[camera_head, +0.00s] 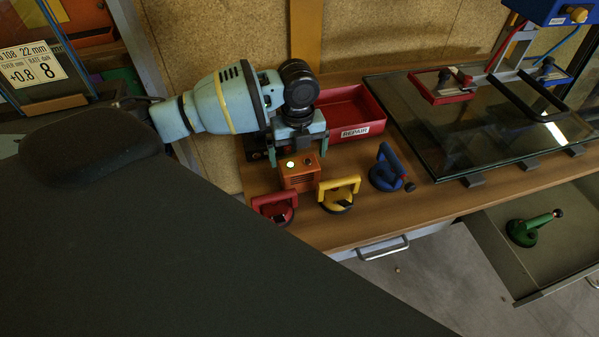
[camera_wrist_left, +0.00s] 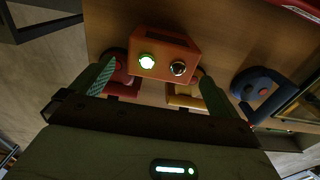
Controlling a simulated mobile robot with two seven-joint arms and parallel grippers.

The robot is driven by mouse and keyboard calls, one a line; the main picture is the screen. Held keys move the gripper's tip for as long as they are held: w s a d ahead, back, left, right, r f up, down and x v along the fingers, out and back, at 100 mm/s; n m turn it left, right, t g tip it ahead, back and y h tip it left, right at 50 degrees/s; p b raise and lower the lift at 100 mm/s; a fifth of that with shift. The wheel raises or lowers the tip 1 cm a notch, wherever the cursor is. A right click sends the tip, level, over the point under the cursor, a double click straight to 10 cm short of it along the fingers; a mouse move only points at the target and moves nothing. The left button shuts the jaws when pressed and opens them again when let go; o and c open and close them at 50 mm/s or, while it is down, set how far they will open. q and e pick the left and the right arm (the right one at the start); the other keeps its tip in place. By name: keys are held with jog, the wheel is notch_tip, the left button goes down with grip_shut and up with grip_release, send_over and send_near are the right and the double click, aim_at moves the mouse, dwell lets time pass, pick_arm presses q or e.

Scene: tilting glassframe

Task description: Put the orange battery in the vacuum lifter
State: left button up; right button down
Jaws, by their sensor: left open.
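The orange battery (camera_head: 300,173) is a small box with a lit green-white button, standing on the wooden bench. My left gripper (camera_head: 298,151) is open right above it, one finger toward each side. In the left wrist view the battery (camera_wrist_left: 165,54) lies ahead, between the two green fingertips; I cannot tell whether they touch it. The vacuum lifter (camera_head: 553,12) seems to be the blue unit with hoses and a frame with red-based parts over the glass, at the upper right, partly cut off. My right gripper is not in view.
Red (camera_head: 275,206), yellow (camera_head: 339,194) and blue (camera_head: 388,170) suction cups stand close around the battery. A red REPAIR tray (camera_head: 352,112) is behind. A glass pane (camera_head: 455,135) covers the right bench. A green cup (camera_head: 528,230) lies in an open drawer (camera_head: 512,280).

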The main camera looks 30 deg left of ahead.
aim_at(299, 164)
pick_arm(q)
jog(key=shift+w+f, duration=0.15)
jog(key=shift+f, duration=2.7)
jog(key=shift+c, duration=0.4)
jog(key=shift+w+r, duration=0.1)
jog(key=c, duration=1.3)
jog(key=shift+o, duration=0.2)
jog(key=shift+r, duration=5)
